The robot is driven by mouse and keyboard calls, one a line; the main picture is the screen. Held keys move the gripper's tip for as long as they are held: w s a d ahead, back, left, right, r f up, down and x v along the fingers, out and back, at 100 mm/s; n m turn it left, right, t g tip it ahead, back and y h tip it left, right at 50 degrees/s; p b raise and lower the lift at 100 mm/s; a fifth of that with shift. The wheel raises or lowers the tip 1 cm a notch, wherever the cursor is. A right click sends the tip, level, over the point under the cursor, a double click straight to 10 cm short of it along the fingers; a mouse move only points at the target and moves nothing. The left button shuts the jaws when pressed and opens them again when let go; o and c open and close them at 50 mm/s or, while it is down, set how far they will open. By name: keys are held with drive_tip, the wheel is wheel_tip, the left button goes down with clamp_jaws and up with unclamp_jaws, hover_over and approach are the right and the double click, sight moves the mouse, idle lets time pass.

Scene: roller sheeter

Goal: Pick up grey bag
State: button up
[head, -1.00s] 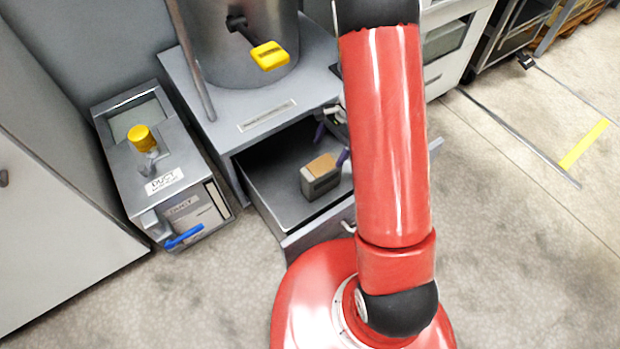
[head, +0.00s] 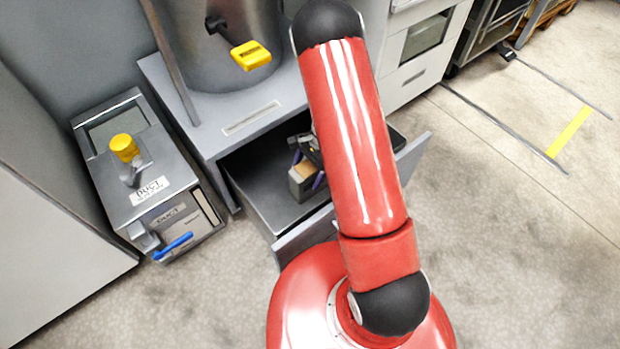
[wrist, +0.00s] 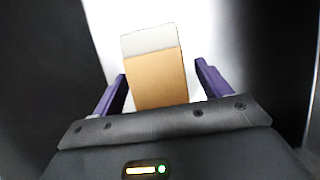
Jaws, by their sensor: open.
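The grey bag, a small grey block with a tan top, lies in the open drawer in the head view (head: 299,188). In the wrist view the bag (wrist: 155,75) sits between the two purple fingers, with gaps on both sides at the tips. My gripper (head: 308,169) is inside the drawer at the bag, its fingers open and on either side of it. The fingers also show in the wrist view (wrist: 161,71). My red arm hides the right part of the drawer.
The open drawer (head: 262,196) has raised walls close around my gripper. Above it is a cabinet top (head: 215,110) with a metal drum (head: 215,60) and yellow handle. A duct box (head: 150,180) with a yellow knob stands to the left. Floor is clear at right.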

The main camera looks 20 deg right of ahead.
clamp_jaws()
idle(0.3)
drive_tip(key=shift+r, duration=0.2)
